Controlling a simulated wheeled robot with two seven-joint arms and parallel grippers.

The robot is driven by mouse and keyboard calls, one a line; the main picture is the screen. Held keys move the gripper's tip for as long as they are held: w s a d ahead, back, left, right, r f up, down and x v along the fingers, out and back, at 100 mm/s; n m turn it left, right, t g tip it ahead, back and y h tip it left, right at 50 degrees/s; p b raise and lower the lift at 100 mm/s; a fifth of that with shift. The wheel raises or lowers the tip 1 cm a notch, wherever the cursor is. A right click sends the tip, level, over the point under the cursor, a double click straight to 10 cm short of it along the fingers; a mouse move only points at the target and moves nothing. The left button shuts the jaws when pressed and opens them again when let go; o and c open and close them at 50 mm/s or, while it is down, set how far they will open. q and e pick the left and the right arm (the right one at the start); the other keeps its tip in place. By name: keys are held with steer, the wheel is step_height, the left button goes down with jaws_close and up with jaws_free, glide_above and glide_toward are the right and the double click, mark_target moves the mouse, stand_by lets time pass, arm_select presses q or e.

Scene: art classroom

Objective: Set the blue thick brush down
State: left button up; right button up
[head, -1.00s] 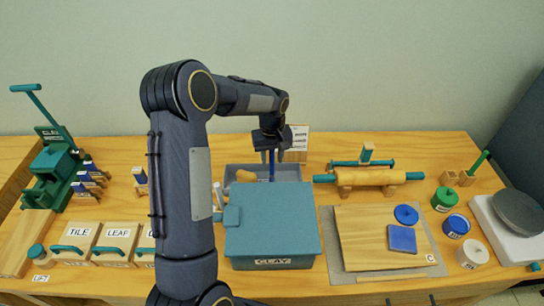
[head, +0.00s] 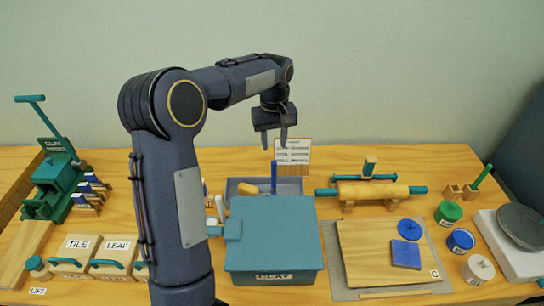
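The blue thick brush (head: 274,177) stands upright in the grey tray (head: 232,189) behind the teal clay box; its lower end is hidden by the box. My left gripper (head: 274,142) is above the brush, pointing down, with its two fingers apart and nothing between them. It is clear of the brush top. My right gripper is not in view.
The teal CLAY box (head: 272,235) stands in front of the tray. A small text card (head: 292,153) stands behind it. A rolling pin (head: 372,191) on supports lies to the right, and a clay press (head: 52,175) is at the far left.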

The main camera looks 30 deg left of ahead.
arm_select(q)
steer(key=s+d+r+m+t+h, duration=0.1)
steer(key=s+d+r+m+t, duration=0.15)
steer(key=s, duration=0.55)
steer(key=s+d+r+m+t+h, duration=0.1)
steer(key=s+d+r, duration=0.1)
steer(key=s+r, duration=0.35)
steer(key=s+d+f+m+t+h, duration=0.1)
steer(key=s+d+f+m, duration=0.1)
steer(key=s, duration=0.5)
steer(key=s+d+f+m+t, duration=0.1)
steer(key=s+d+f, duration=0.3)
steer(key=s, duration=0.4)
steer(key=shift+s+d+m+h, duration=0.25)
steer(key=shift+d+m+h, duration=0.15)
steer(key=shift+d+m, duration=0.1)
